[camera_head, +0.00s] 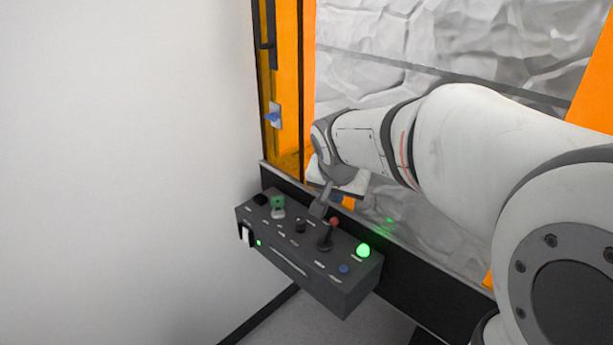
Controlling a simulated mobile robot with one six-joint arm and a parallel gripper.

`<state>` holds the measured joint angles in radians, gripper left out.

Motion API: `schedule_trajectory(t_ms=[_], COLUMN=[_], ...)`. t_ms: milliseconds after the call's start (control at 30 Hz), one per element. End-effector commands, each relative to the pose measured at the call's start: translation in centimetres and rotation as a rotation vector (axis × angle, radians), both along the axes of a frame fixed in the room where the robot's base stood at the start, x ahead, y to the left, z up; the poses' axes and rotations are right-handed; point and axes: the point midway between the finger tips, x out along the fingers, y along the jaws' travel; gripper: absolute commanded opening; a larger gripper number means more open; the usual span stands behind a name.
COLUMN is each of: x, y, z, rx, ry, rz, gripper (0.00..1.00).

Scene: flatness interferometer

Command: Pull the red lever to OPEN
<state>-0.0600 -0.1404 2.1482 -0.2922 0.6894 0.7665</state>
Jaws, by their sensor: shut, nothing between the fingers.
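The red lever (333,223) is a short stick with a red ball top and a dark base, standing on the sloped top of a dark grey control box (335,294). It leans up and to the right. My gripper (318,209) is shut and empty, with its tips just left of and a little above the red ball, over the back part of the box. I cannot tell whether the tips touch the lever. The small labels on the box, including any OPEN mark, are too small to read.
A lit green button (363,250), a blue button (343,269), a black knob (300,226) and a green switch (278,203) sit on the box near the lever. An orange-framed enclosure (285,90) stands behind. A white wall (120,150) fills the left.

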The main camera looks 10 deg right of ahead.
Motion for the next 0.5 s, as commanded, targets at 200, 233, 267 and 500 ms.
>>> schedule_trajectory(t_ms=[200, 233, 267, 500], x=[0.0, 0.0, 0.0, 1.0], y=[0.0, 0.0, 0.0, -0.5], z=[0.0, 0.0, 0.0, -2.3], rx=[0.000, -0.001, 0.000, -0.001], ry=[0.000, 0.000, 0.001, 0.008], rz=[0.000, 0.000, 0.000, -0.001], gripper=[0.00, 0.00, 0.00, 0.00])
